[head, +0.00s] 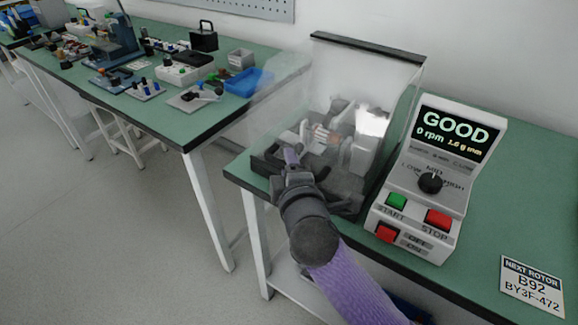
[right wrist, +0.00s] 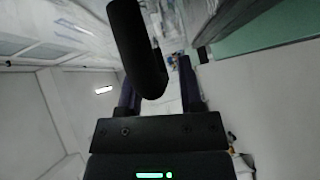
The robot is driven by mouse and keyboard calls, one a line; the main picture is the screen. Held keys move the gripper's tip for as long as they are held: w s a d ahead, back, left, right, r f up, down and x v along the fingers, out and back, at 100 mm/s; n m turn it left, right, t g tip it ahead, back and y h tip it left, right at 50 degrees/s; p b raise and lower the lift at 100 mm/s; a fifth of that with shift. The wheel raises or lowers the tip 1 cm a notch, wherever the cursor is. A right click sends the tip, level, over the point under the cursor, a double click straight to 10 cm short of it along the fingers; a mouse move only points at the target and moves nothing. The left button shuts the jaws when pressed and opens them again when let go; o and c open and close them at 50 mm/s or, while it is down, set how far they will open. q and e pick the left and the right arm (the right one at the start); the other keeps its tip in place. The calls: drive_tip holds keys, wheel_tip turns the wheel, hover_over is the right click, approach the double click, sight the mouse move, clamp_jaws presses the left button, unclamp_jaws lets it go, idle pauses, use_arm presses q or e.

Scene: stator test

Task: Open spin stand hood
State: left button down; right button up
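The spin stand's clear hood (head: 385,85) has a dark bar (head: 365,46) along its upper back edge. Its clear walls show in front of the pale stand parts (head: 362,150); how far it is raised is hard to tell. My right gripper (head: 289,158) is at the front left of the stand, near its dark base edge. In the right wrist view, a thick black curved handle (right wrist: 137,45) crosses in front of my right gripper (right wrist: 160,88). The fingers stand apart there; contact with the handle is unclear. My left gripper is out of view.
A control box (head: 433,180) right of the stand reads GOOD, 0 rpm, with green and red buttons and a knob. A sign (head: 532,287) marked B92 lies at the right. Another green bench (head: 150,110) at the left holds a blue bin (head: 249,82) and several tools.

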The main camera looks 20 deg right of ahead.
clamp_jaws()
idle(1.2)
